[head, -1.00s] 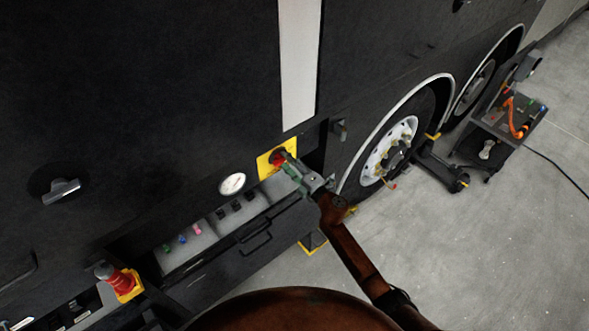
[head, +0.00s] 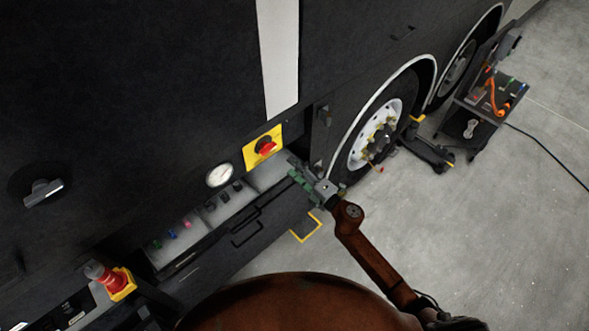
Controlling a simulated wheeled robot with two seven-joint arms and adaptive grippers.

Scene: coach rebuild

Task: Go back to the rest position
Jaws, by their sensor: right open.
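My right gripper (head: 298,170) is in the head view, at the end of my rust-brown arm that comes in from the lower right. It is open and empty, in front of the coach's lower side panel. A red rotary switch (head: 265,147) on a yellow plate (head: 250,160) sits up and to the left of the gripper, with a clear gap between them. My left gripper is not in view.
The dark coach side (head: 140,90) fills the left and top. A gauge (head: 220,174) and an open control bay (head: 190,225) lie left of the gripper. A red knob (head: 110,277) is at lower left. A wheel (head: 376,135), jack (head: 428,150) and tool cart (head: 487,115) stand right.

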